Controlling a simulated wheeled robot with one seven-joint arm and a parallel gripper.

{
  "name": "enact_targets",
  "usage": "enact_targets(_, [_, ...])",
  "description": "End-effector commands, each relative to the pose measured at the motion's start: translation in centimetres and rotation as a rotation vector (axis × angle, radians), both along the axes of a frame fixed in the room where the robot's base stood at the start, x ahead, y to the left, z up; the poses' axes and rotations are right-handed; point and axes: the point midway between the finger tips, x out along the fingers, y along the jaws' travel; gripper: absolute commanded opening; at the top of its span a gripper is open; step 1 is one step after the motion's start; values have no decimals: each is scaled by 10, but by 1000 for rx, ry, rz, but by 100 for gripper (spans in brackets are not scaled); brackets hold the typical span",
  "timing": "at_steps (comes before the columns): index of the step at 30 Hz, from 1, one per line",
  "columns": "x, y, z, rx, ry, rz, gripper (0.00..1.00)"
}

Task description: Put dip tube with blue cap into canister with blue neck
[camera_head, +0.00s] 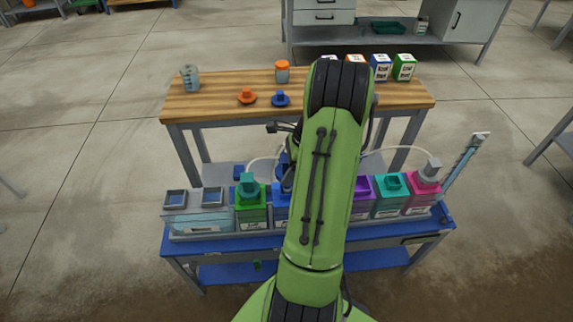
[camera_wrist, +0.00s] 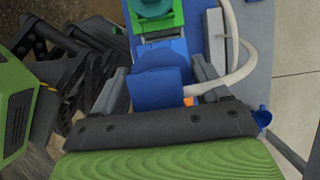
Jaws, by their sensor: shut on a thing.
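My gripper (camera_wrist: 161,82) is shut on the blue cap (camera_wrist: 158,90) of the dip tube, with a finger on either side of it. A pale hose (camera_wrist: 238,60) curves away from the cap's right side in the wrist view. The tube below the cap is hidden. In the head view a blue canister (camera_head: 281,196) stands in the row just right of the green canister (camera_head: 251,209), partly behind my arm. My gripper is mostly hidden there, near that blue canister. I cannot tell whether the tube is inside the neck.
Purple (camera_head: 362,190), teal (camera_head: 389,195) and magenta (camera_head: 421,192) canisters stand to the right on the blue bench (camera_head: 300,248). A clear holder (camera_head: 458,167) stands at its right end. A wooden table (camera_head: 225,84) behind carries caps, jars and boxes.

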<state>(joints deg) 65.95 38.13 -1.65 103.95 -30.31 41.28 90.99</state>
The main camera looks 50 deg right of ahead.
Motion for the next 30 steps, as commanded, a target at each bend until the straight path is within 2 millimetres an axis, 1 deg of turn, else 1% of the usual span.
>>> enact_targets(1, [0, 0, -9, 1, 1, 0, 42])
enact_targets(15, [0, 0, -62, 1, 1, 0, 42])
enact_targets(19, [0, 0, -67, 0, 0, 1, 42])
enact_targets(26, [0, 0, -67, 0, 0, 1, 42])
enact_targets(27, [0, 0, -67, 0, 0, 1, 81])
enact_targets(29, [0, 0, -67, 0, 0, 1, 90])
enact_targets(30, [0, 0, -67, 0, 0, 1, 96])
